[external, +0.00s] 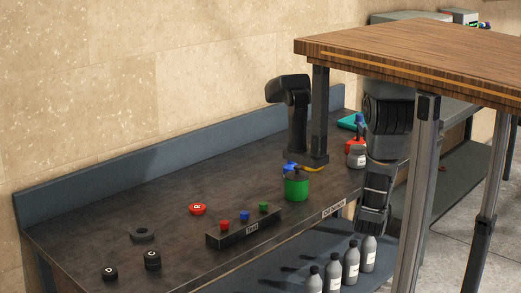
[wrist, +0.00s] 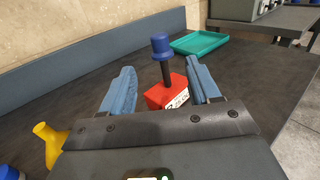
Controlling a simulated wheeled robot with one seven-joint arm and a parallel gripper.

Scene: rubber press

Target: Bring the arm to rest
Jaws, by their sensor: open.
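In the wrist view my gripper (wrist: 160,68) is open, with its two blue-grey fingers spread apart. A red block with a black stem and blue knob (wrist: 166,92) shows in the gap between the fingers; the fingers are not closed on it. I cannot tell how far beyond the fingertips it stands. In the external view the red block (external: 353,139) is toward the right end of the dark bench. There my black arm link (external: 296,125) hangs over the bench, and my gripper is not clearly visible near the wooden table's leg.
A teal tray (wrist: 199,42) lies beyond the red block. A green jar (external: 296,189) stands below my arm. A wooden table (external: 420,58) overhangs in front. Bottles (external: 351,263) stand on the lower shelf.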

